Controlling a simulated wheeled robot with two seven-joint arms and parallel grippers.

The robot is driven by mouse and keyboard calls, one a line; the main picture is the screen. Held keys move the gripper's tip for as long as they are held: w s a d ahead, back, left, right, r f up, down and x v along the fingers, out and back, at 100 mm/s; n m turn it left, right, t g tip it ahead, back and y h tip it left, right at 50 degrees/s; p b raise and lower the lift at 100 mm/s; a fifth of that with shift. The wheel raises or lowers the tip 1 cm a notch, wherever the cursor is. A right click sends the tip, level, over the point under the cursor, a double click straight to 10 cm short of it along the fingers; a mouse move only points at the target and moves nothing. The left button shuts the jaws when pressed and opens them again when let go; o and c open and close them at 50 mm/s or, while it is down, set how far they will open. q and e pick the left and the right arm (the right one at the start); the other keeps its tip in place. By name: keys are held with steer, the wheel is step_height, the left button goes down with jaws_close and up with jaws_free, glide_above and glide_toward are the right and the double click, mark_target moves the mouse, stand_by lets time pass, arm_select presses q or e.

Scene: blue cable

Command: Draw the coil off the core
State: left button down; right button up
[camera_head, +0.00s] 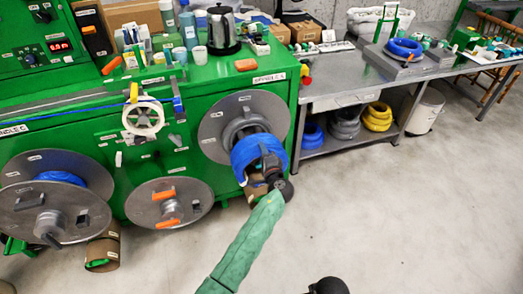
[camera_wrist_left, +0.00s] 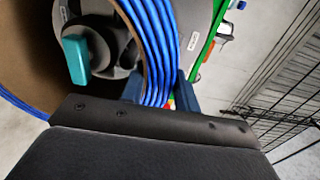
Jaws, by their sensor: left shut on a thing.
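The blue cable coil (camera_head: 245,152) hangs in front of a round grey flange (camera_head: 212,124) on the green machine. The grey core (camera_head: 238,126) shows above and behind the coil. I cannot tell whether the coil still surrounds the core's outer end. My left gripper (camera_head: 268,162) is shut on the coil's near right side. In the left wrist view, several blue strands (camera_wrist_left: 157,45) pass between its dark fingers. The flange with a teal piece (camera_wrist_left: 75,58) shows behind the coil there.
A spool with blue cable (camera_head: 60,178) and an emptier reel (camera_head: 168,202) stand to the left on the machine. A grey bench (camera_head: 345,85) with a lower shelf of coils is at the right. The floor (camera_head: 400,220) at the right is clear.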

arm_select(q)
steer(key=v, duration=1)
steer(key=shift+s+r, duration=0.2)
stand_by(1.4)
stand_by(0.3)
